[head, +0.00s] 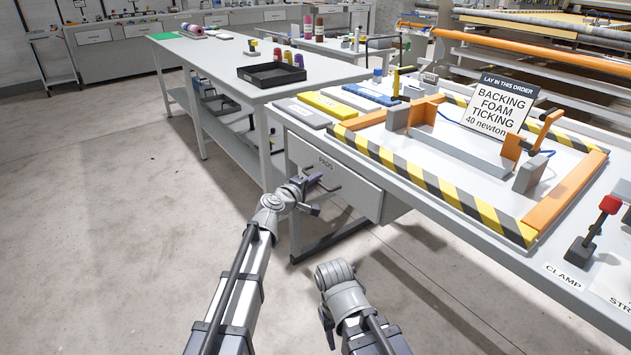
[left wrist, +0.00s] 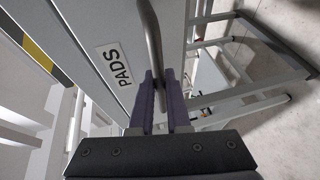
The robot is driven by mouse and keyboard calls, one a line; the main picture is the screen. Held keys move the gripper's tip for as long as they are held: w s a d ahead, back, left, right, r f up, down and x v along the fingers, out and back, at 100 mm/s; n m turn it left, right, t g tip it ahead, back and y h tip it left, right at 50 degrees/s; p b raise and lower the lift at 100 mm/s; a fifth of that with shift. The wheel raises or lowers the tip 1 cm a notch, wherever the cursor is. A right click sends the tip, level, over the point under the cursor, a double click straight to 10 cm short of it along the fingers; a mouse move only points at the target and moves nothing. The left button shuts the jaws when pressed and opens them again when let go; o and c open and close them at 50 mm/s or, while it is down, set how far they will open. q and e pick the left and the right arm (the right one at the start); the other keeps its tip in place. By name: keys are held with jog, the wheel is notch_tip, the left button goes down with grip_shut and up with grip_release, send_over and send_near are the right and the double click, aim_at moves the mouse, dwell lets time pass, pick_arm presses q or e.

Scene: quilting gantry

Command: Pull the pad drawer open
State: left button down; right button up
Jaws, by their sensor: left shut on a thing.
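The pad drawer (head: 352,186) has a grey front with a PADS label and sits under the near edge of the work table. Its bar handle (head: 328,179) stands out from the front. My left gripper (head: 314,183) is shut on this handle. In the left wrist view, the purple fingers (left wrist: 160,95) close around the lower part of the grey handle (left wrist: 149,35), beside the PADS label on the drawer front (left wrist: 95,35). The drawer's inside is hidden. I cannot tell whether its front stands out from the cabinet. My right arm shows low in the head view, but its fingers do not.
The work table holds a striped frame (head: 440,187), a LAY IN THIS ORDER sign (head: 497,103), flat pads (head: 333,105) and a red-knobbed clamp lever (head: 595,230). A side table (head: 215,70) with a black tray (head: 271,75) stands behind. The floor at left is clear.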

pick_arm(q)
jog(key=shift+s, duration=0.1)
jog(key=s+a, duration=1.3)
jog(key=a, duration=0.5)
jog(key=shift+s+a, duration=0.15)
jog(key=shift+a, duration=0.1)
jog(key=c, duration=0.9)
grip_release()
jog(key=shift+p+v, duration=0.65)
jog(key=shift+v, duration=3.25)
